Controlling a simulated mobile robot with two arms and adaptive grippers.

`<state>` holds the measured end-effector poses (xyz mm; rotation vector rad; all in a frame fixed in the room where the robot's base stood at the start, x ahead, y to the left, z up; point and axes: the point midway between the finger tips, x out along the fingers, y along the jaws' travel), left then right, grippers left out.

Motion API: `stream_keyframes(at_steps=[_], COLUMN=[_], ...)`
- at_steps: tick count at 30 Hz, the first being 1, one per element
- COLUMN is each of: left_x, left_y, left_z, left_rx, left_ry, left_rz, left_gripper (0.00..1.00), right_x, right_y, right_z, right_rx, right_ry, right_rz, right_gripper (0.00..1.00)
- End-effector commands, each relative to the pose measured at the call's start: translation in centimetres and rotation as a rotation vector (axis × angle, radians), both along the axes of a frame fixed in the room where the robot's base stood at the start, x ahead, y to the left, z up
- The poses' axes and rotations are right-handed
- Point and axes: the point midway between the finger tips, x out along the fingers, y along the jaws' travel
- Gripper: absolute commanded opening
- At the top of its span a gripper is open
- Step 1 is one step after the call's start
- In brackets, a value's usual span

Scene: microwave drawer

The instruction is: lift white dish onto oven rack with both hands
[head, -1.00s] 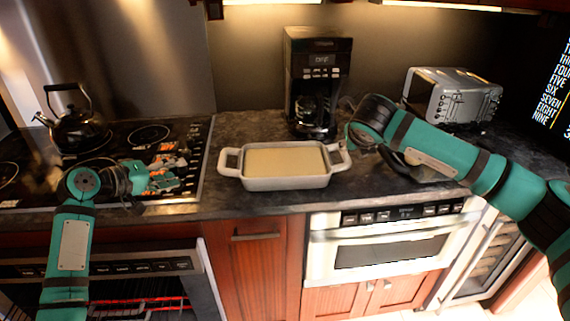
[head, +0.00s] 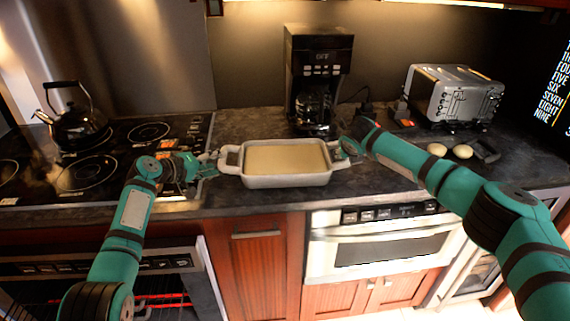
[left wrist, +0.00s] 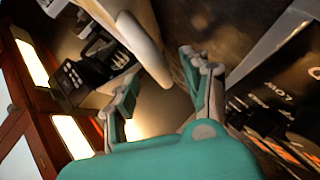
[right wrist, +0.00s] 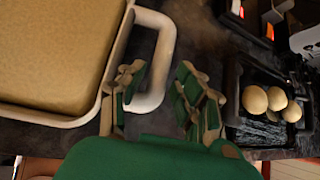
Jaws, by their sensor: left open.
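The white dish (head: 285,181), with pale yellow contents, sits level on the dark counter, a looped handle at each end. My left gripper (head: 209,164) is open at its left handle; in the left wrist view that white handle (left wrist: 145,48) lies just ahead, between the spread fingers. My right gripper (head: 347,150) is at the right handle. In the right wrist view its fingers are apart, on either side of the handle bar (right wrist: 162,62), one inside the loop; contact is unclear. The oven rack (head: 165,307), with a red front edge, shows at the lower left, partly behind my left arm.
The cooktop (head: 120,150) with a black kettle (head: 78,125) is left of the dish. A coffee maker (head: 316,75) stands behind it. The counter front edge runs below the dish.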

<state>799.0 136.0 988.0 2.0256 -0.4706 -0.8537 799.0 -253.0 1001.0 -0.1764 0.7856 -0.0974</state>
Motion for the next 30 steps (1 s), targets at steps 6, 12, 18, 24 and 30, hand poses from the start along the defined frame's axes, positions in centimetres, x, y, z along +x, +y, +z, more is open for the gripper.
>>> stream_keyframes(at_steps=[6,12,18,24,30], left_x=[1.6,2.2,2.4,2.4,2.4], left_y=[-1.3,-2.0,-2.2,-2.2,-2.2], left_z=[-0.8,-1.3,-1.4,-1.4,-1.4], left_rx=[-0.003,-0.002,0.001,0.001,0.0], left_ry=[0.001,0.002,0.0,-0.001,0.001], left_rz=[-0.001,-0.001,0.0,0.0,-0.001], left_gripper=[0.49,0.49,0.49,0.49,0.26], right_x=[1.5,2.2,2.4,2.4,2.4], right_y=[-0.3,-0.5,-0.6,-0.6,-0.5], right_z=[-1.6,-2.3,-2.5,-2.5,-2.5], right_rx=[0.001,-0.001,-0.001,-0.001,-0.001], right_ry=[0.003,0.001,0.0,0.0,0.0], right_rz=[-0.001,-0.001,0.0,0.0,0.0], right_gripper=[0.33,0.33,0.33,0.33,0.11])
